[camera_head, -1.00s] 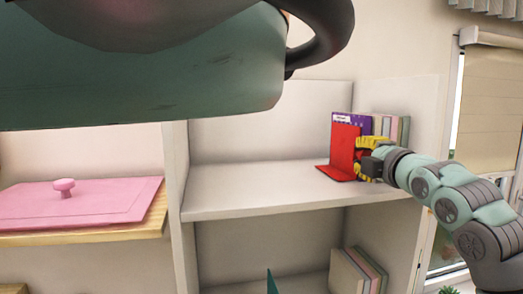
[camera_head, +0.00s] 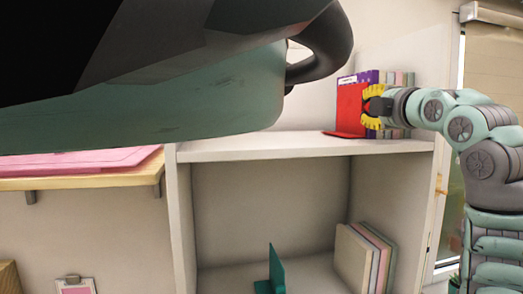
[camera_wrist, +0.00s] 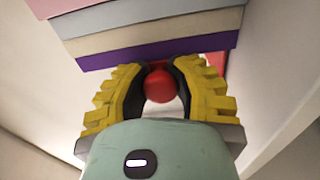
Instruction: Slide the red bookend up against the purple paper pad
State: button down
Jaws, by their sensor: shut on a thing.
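The red bookend (camera_head: 350,110) stands upright on the upper shelf, its flat base reaching left along the shelf board. The purple paper pad (camera_head: 367,77) stands just behind it, at the near end of a row of pads, and shows as a purple strip in the wrist view (camera_wrist: 150,54). My gripper (camera_head: 376,107) has yellow ridged fingers and is shut on the bookend; the wrist view shows its round red knob (camera_wrist: 161,87) between the fingers (camera_wrist: 160,80). The fingers hide part of the bookend. I cannot tell whether bookend and pad touch.
Pale pads (camera_head: 400,79) stand beyond the purple one near the right wall. The upper shelf (camera_head: 260,146) is clear to the left. Below are a teal bookend (camera_head: 276,272) and more pads (camera_head: 355,259). A pink board (camera_head: 80,162) lies on the left ledge.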

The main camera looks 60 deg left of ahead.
jog(key=shift+d+r+t+b, duration=0.15)
jog(key=shift+d+t+b, duration=0.25)
jog(key=shift+b, duration=1.05)
jog(key=shift+d, duration=0.1)
jog(key=c, duration=1)
grip_release()
jog(key=shift+g, duration=0.3)
jog(key=o, duration=0.3)
jog(key=shift+s, duration=0.15)
jog(key=shift+o, duration=0.2)
jog(key=v, duration=1.1)
jog(key=shift+s+d, duration=0.2)
jog(key=shift+d, duration=0.1)
